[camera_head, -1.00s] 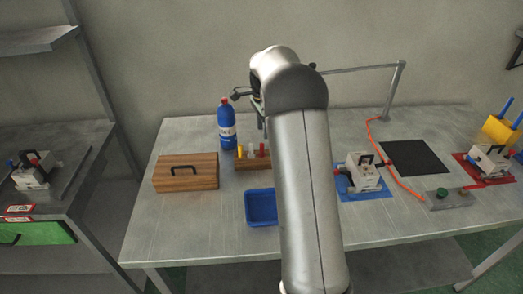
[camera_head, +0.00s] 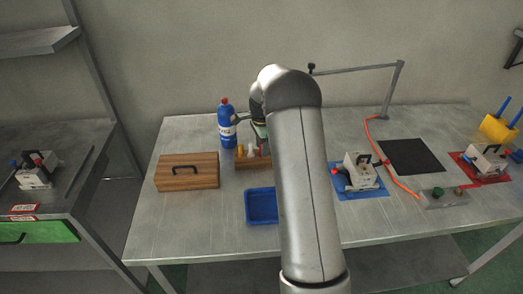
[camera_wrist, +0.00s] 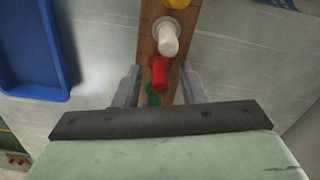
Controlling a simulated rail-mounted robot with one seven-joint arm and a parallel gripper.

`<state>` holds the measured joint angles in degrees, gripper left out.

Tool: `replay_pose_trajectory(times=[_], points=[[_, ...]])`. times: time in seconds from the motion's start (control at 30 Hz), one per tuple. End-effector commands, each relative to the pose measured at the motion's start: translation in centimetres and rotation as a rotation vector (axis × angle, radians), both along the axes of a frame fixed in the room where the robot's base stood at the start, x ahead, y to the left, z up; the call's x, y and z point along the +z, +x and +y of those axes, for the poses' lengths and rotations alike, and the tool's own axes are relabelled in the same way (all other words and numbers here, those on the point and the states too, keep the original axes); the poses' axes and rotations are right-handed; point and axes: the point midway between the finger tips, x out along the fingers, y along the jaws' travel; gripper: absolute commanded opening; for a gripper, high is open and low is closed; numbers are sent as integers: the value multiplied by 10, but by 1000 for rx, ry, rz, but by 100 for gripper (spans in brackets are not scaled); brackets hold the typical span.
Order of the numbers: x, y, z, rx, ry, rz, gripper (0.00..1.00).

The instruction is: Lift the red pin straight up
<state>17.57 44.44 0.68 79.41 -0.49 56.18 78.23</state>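In the wrist view the red pin (camera_wrist: 159,73) stands in a narrow wooden rack (camera_wrist: 146,38), between a white pin (camera_wrist: 167,42) and a green pin (camera_wrist: 153,97). My gripper (camera_wrist: 159,76) is open. One finger is on each side of the rack, with the red pin between them and visible gaps on both sides. The green pin is partly hidden by the gripper body. In the head view the rack (camera_head: 246,164) shows behind the blue tray, and my arm hides its right part. The fingertips are hidden there.
A yellow pin (camera_wrist: 177,3) is at the rack's far end. A blue tray (camera_head: 261,206) is in front of the rack, a wooden box (camera_head: 187,172) left, and a blue bottle (camera_head: 227,128) behind. A mould on a blue mat (camera_head: 363,193) stands right of my arm.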

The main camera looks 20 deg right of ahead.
Motion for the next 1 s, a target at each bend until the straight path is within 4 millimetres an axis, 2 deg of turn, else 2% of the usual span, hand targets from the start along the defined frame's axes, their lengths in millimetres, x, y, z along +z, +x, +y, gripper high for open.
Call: replay_pose_trajectory(times=[0.03, 0.1, 0.13, 0.57, 0.77, 0.87, 1.0], points=[[0, 0, 0, 0, 0, 0, 23], [0, 0, 0, 0, 0, 0, 3], [0, 0, 0, 0, 0, 0, 0], [5, 0, 0, 0, -1, -2, 0], [29, 1, 0, 1, -3, -5, 0], [46, -12, 5, 1, -2, -5, 0], [80, -39, 16, 2, -4, -6, 0]])
